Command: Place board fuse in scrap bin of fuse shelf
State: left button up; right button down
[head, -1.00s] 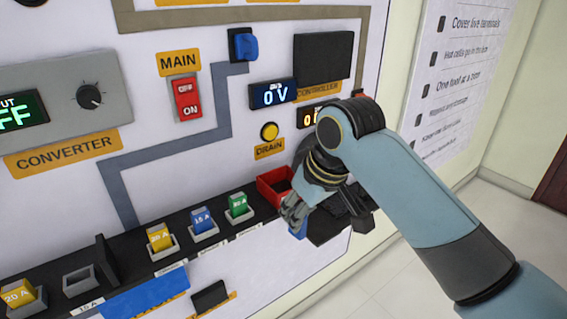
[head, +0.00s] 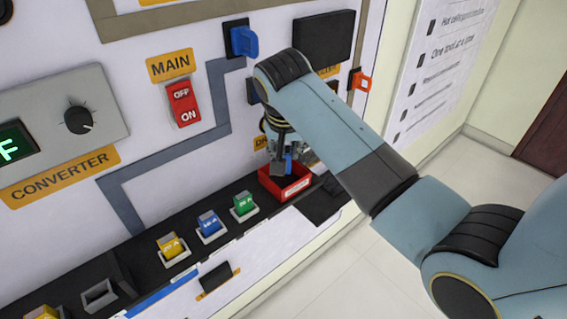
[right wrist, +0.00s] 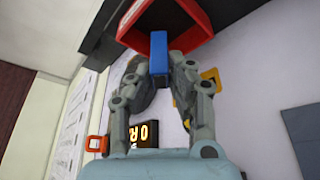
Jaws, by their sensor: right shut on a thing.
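My right gripper (head: 287,157) is shut on a blue fuse (head: 288,164), the board fuse. The gripper and fuse are over the red scrap bin (head: 291,190) at the right end of the black fuse shelf (head: 137,252). In the right wrist view, the blue fuse (right wrist: 158,52) sits between the two fingers, with the red bin (right wrist: 196,33) right beyond its end. Whether the fuse's lower end is inside the bin or just above it, I cannot tell. My left gripper is not in view.
The shelf holds yellow (head: 172,246), blue (head: 209,223) and green (head: 243,204) fuses in sockets, plus an empty socket (head: 98,294). The panel behind carries the red main switch (head: 183,104), a blue plug (head: 244,41) and a converter knob (head: 78,120). My right arm covers part of the displays.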

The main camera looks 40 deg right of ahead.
jog(key=shift+w+a+f, duration=0.2)
jog(key=shift+w, duration=0.05)
jog(key=shift+f, duration=2.05)
jog(key=shift+f, duration=0.1)
jog(key=c, duration=1.2)
grip_release()
jog(key=v, duration=1.2)
jog(key=shift+s, duration=0.1)
